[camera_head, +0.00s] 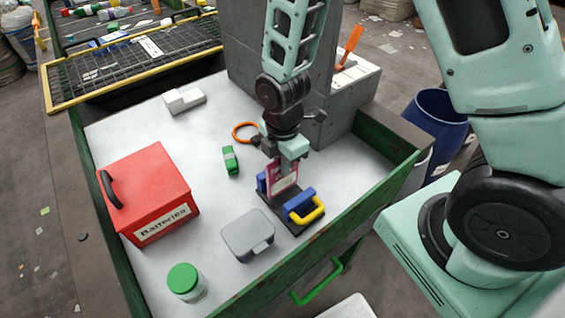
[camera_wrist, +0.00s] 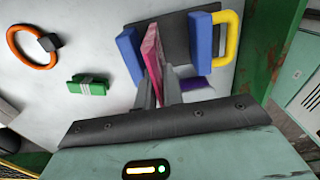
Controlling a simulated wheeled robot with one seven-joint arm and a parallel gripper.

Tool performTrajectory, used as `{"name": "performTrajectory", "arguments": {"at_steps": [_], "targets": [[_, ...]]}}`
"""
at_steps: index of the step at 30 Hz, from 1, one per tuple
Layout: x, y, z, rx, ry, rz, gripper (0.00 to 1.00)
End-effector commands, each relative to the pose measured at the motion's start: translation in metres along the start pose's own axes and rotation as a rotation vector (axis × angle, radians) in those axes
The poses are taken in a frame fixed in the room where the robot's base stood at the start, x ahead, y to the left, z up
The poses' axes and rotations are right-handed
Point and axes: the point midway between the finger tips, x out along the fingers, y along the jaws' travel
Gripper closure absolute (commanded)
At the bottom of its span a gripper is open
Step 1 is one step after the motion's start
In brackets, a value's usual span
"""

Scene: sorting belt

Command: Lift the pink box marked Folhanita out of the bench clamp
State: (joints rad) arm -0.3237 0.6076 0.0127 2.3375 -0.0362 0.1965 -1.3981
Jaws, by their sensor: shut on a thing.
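The pink box (camera_head: 280,176) stands upright between the blue jaws of the bench clamp (camera_head: 301,204), on the bench top. The clamp has a dark base and a yellow handle. My gripper (camera_head: 286,162) comes down from above and is shut on the top part of the pink box. In the wrist view my gripper's fingers (camera_wrist: 160,92) lie on both sides of the pink box (camera_wrist: 153,48). The clamp's blue jaws (camera_wrist: 130,54) stand either side of it there. The lettering on the box is too small to read.
A red box marked Batteries (camera_head: 150,195), a grey case (camera_head: 247,236) and a green-lidded jar (camera_head: 185,281) stand left and front. A green bundle (camera_head: 230,160) and an orange ring (camera_head: 244,131) lie near the clamp. The bench's green rim (camera_head: 370,200) rises at the right.

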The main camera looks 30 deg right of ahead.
Motion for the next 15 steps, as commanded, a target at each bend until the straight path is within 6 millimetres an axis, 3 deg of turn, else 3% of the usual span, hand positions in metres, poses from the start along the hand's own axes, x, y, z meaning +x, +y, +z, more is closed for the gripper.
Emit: {"name": "performTrajectory", "arguments": {"at_steps": [15], "targets": [[-0.033, 0.000, 0.000, 0.001, 0.000, 0.000, 1.00]]}}
